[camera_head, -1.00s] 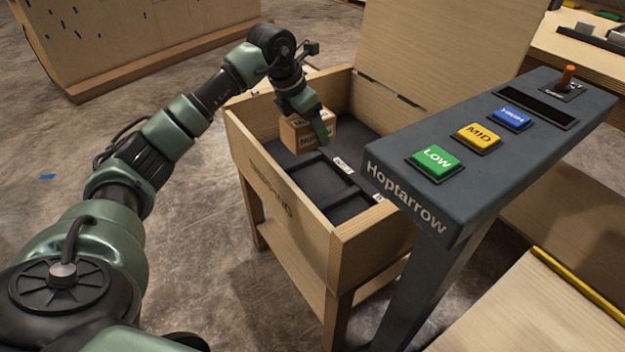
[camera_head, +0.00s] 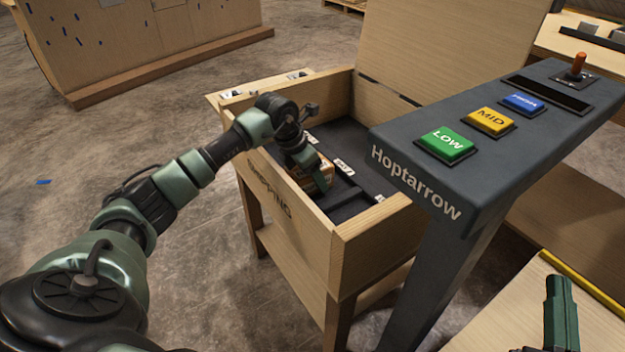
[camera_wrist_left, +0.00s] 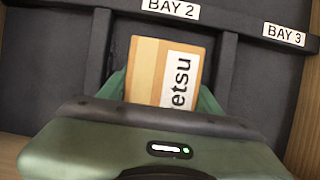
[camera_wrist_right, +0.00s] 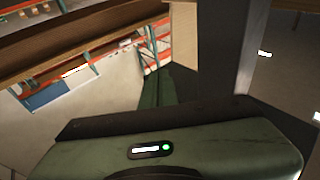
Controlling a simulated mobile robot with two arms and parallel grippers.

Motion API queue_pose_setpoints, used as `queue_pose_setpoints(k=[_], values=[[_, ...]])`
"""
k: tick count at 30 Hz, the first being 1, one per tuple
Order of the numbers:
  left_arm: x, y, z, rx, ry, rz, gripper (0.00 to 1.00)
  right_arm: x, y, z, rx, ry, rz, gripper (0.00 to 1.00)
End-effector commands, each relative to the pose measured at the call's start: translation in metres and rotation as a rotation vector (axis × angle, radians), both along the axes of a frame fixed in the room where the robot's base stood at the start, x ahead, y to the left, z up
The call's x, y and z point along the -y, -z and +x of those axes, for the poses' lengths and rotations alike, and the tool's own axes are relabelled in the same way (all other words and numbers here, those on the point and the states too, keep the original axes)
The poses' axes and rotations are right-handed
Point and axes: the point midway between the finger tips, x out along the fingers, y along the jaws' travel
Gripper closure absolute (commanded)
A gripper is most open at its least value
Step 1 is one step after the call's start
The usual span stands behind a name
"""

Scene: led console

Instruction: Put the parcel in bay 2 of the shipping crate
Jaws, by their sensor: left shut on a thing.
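My left gripper (camera_head: 318,172) is shut on the parcel (camera_head: 325,181), a small brown cardboard box with printed letters, low inside the wooden shipping crate (camera_head: 345,244). In the left wrist view the parcel (camera_wrist_left: 146,72) sits between the two green fingers. It lies between two dark dividers, below the BAY 2 label (camera_wrist_left: 170,9). The BAY 3 label (camera_wrist_left: 284,34) is to the right. I cannot tell whether the parcel touches the bay floor. My right gripper (camera_head: 560,305) is at the lower right of the head view; its fingers are together and empty in the right wrist view (camera_wrist_right: 158,88).
The crate's raised wooden back panel (camera_head: 450,45) stands behind.

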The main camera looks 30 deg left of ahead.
Motion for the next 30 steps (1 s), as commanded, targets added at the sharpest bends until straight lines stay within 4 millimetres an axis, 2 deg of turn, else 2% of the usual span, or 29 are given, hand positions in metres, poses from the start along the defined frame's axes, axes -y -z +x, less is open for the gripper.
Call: queue_pose_setpoints(k=[4, 14, 15, 16, 17, 26, 30], values=[[-0.0002, 0.0069, 0.0007, 0.004, 0.0, -0.001, 1.0, -0.0009, -0.0105, -0.0025, 0.056, -0.003, 0.015, 1.0], [-0.0002, 0.0086, 0.0007, 0.003, 0.0, 0.0, 1.0, -0.0009, -0.0131, -0.0033, 0.07, -0.004, 0.019, 1.0], [-0.0001, 0.0096, 0.0, 0.0, 0.0, 0.0, 0.28, -0.001, -0.0141, -0.0035, 0.073, -0.004, 0.02, 1.0], [-0.0001, 0.0096, 0.0, 0.0, 0.0, 0.0, 0.2, -0.001, -0.0141, -0.0035, 0.072, -0.004, 0.019, 1.0], [-0.0001, 0.0096, 0.0, 0.0, 0.0, 0.0, 0.15, -0.0009, -0.014, -0.0035, 0.072, -0.004, 0.019, 1.0], [-0.0002, 0.0092, 0.0, 0.0, 0.0, 0.0, 0.15, -0.0008, -0.0138, -0.0033, 0.07, -0.003, 0.019, 1.0], [-0.0014, 0.0022, -0.0012, 0.002, 0.0, 0.0, 0.15, -0.0008, -0.0081, -0.0014, 0.034, -0.002, 0.01, 1.0]])
